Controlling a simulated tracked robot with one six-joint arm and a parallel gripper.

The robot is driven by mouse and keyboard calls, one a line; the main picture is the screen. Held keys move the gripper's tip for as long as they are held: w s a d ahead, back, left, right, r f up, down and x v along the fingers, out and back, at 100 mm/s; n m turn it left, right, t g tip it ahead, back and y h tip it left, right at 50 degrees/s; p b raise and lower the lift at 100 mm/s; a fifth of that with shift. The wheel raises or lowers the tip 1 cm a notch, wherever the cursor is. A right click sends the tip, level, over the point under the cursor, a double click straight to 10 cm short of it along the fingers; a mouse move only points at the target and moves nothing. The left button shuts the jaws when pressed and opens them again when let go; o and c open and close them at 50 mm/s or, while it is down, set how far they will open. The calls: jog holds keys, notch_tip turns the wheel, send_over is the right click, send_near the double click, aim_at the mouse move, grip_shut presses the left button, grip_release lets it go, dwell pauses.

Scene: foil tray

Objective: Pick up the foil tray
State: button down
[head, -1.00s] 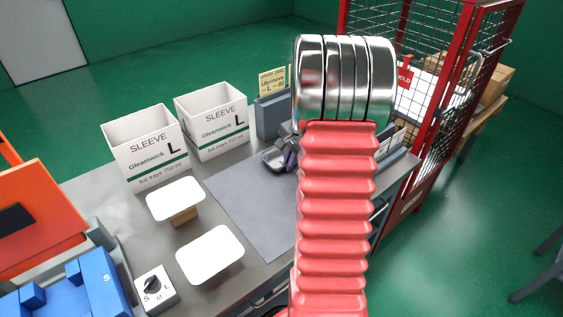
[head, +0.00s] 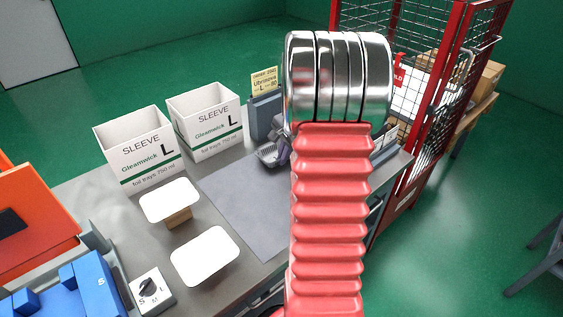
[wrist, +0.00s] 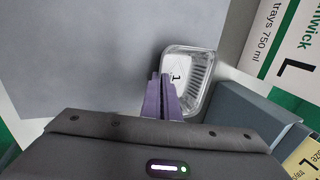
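In the head view the tray (head: 266,155) is small, at the far end of the grey mat, by the blue-grey sign stand. My gripper (wrist: 163,77) has two purple fingers close together at the tray's left side wall, and they look shut on that wall. In the head view my gripper (head: 284,151) is partly hidden by my arm. I cannot tell clearly whether the tray is clear of the bench.
Two white sleeve boxes marked L, one nearer (head: 140,160) and one farther (head: 207,128), stand left of the tray. The blue-grey stand (head: 262,116) is close behind it. White plates (head: 170,200) and a dial box (head: 151,289) are nearer. A red cage (head: 430,90) stands right. The grey mat (head: 250,205) is bare.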

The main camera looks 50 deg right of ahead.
notch_tip(320, 180, up, 8)
jog(key=shift+f, duration=0.25)
jog(key=shift+r, duration=0.1)
jog(key=shift+s, duration=0.15)
dwell(0.4)
